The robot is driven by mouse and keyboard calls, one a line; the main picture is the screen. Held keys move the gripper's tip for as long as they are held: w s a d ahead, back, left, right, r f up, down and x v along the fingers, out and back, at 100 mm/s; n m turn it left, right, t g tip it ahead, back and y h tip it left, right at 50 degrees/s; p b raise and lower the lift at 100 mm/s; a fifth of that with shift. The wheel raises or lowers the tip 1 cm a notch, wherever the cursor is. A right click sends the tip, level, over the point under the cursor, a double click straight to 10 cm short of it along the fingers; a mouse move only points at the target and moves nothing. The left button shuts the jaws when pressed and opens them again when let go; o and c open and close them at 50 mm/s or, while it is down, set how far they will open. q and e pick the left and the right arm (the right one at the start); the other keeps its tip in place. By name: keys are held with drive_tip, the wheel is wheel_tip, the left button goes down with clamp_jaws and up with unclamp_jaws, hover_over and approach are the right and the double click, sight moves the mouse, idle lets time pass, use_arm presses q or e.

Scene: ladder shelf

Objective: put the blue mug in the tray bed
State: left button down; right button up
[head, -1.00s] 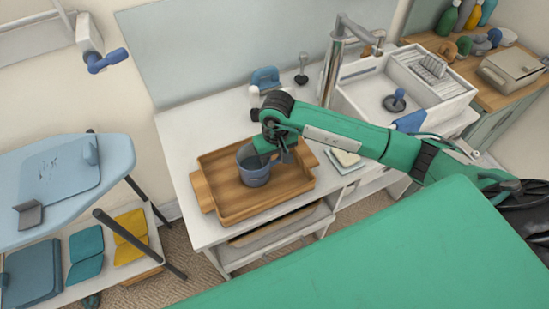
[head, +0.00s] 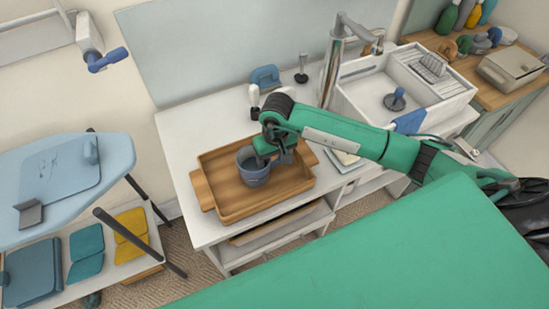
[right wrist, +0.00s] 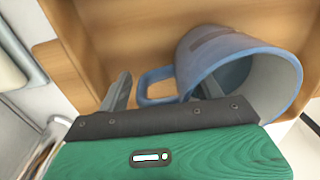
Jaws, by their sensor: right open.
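The blue mug (head: 255,173) stands upright in the bed of the wooden tray (head: 228,211). In the right wrist view the mug (right wrist: 190,62) shows large, with its handle (right wrist: 143,88) toward the left. My right gripper (head: 267,153) is open at the mug. In the wrist view its fingers (right wrist: 165,88) lie on either side of the handle and near wall: one outside, the other appearing inside the mug's mouth. The fingertips' depth is partly hidden. My left gripper is not in view.
The tray lies on a white counter (head: 185,153). A sink (head: 370,98) with a tall tap (head: 331,68) stands to the right. A blue object (head: 265,77) stands behind the tray. An ironing board (head: 60,180) is at the left.

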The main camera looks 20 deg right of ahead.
wheel_tip(320, 180, up, 6)
drive_tip(key=shift+w+d+r+b, duration=0.1)
drive_tip(key=shift+r+b, duration=0.15)
drive_tip(key=shift+b, duration=0.8)
wheel_tip(320, 180, up, 4)
drive_tip(key=shift+r+b, duration=0.1)
drive_tip(key=shift+b, duration=0.3)
drive_tip(key=shift+r, duration=0.3)
drive_tip(key=shift+d+r, duration=0.1)
drive_tip(key=shift+r, duration=0.25)
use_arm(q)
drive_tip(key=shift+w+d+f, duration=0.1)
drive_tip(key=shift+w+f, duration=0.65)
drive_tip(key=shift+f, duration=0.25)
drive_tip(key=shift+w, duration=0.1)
